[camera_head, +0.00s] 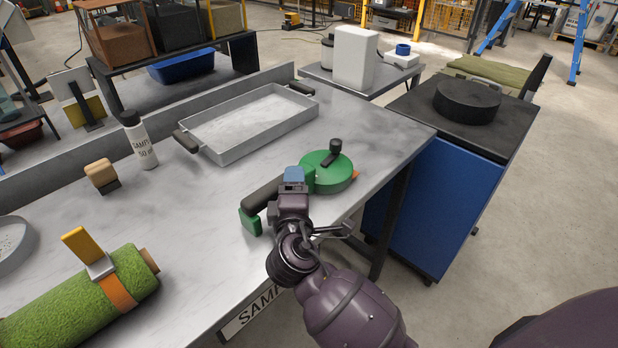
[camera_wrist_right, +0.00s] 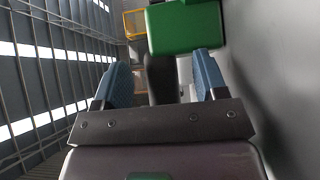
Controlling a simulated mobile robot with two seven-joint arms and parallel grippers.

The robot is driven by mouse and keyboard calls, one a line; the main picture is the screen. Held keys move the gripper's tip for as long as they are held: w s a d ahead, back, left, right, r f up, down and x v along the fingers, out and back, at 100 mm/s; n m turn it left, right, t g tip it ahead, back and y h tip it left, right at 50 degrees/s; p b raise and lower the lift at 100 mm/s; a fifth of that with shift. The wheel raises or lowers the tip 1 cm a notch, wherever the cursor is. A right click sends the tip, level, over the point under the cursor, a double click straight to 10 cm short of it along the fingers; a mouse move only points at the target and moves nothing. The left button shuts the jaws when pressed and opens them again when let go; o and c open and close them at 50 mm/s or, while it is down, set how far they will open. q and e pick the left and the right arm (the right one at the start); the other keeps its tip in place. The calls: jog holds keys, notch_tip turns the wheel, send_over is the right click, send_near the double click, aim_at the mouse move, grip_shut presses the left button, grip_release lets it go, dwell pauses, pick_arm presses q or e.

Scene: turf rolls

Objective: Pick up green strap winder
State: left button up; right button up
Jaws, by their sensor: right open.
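The green strap winder (camera_head: 331,178) lies near the right end of the grey workbench. It has a round green drum with a black crank knob on top, and a dark handle reaching left to a green end piece. My right gripper (camera_head: 293,176) is at the handle and hides part of it. In the right wrist view my gripper (camera_wrist_right: 163,78) has its blue fingers apart. The winder's dark handle (camera_wrist_right: 161,75) shows in the gap between them, with a green part (camera_wrist_right: 185,30) beyond. I cannot tell whether the fingers touch it. My left gripper is out of view.
A grey metal tray (camera_head: 236,152) lies behind the winder. A sample bottle (camera_head: 140,142), a tan-topped block (camera_head: 101,175) and a strapped turf roll (camera_head: 85,300) are to the left. A blue cabinet (camera_head: 430,205) stands right of the bench. Bench room is clear left of the winder.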

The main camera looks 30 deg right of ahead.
grip_shut()
